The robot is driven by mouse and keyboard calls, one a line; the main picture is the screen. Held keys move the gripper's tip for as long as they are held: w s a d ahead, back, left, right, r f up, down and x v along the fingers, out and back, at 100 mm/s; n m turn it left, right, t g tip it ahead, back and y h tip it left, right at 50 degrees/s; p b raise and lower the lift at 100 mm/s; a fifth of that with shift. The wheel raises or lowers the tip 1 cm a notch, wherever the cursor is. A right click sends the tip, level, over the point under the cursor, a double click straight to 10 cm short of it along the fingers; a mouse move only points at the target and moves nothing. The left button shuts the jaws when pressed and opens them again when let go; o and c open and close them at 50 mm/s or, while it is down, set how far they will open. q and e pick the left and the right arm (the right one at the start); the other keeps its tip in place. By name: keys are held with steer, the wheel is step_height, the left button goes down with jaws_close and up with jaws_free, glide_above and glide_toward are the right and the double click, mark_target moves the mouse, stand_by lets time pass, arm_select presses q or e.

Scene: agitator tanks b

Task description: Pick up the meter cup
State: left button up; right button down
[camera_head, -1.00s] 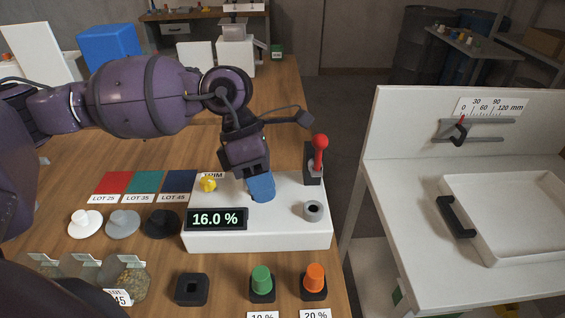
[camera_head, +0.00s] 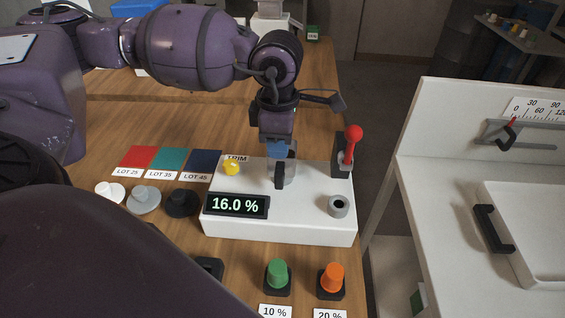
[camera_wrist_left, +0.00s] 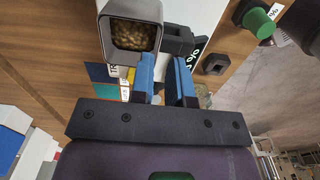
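The meter cup (camera_head: 291,172) looks grey and square, with a dark handle (camera_head: 279,176) on its near side. It stands on the white meter box (camera_head: 285,226), partly hidden by my left gripper (camera_head: 278,150). In the left wrist view the cup (camera_wrist_left: 133,36) holds brown grain, and its dark handle (camera_wrist_left: 178,41) lies just beyond the fingertips. My left gripper's blue fingers (camera_wrist_left: 164,73) are apart, with a gap between them and nothing visibly held. I cannot tell if a finger touches the handle. My right gripper is not in view.
On the box are a display (camera_head: 236,206) reading 16.0 %, a yellow knob (camera_head: 231,167), a red lever (camera_head: 353,140) and a grey socket (camera_head: 339,206). Green (camera_head: 278,272) and orange (camera_head: 332,276) plugs stand in front. A white bench (camera_head: 430,190) lies right, across a gap.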

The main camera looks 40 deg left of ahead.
mark_target(279, 161)
arm_select(q)
step_height(279, 161, down, 5)
steer(key=shift+w+r, duration=0.1)
stand_by(0.3)
jaws_close()
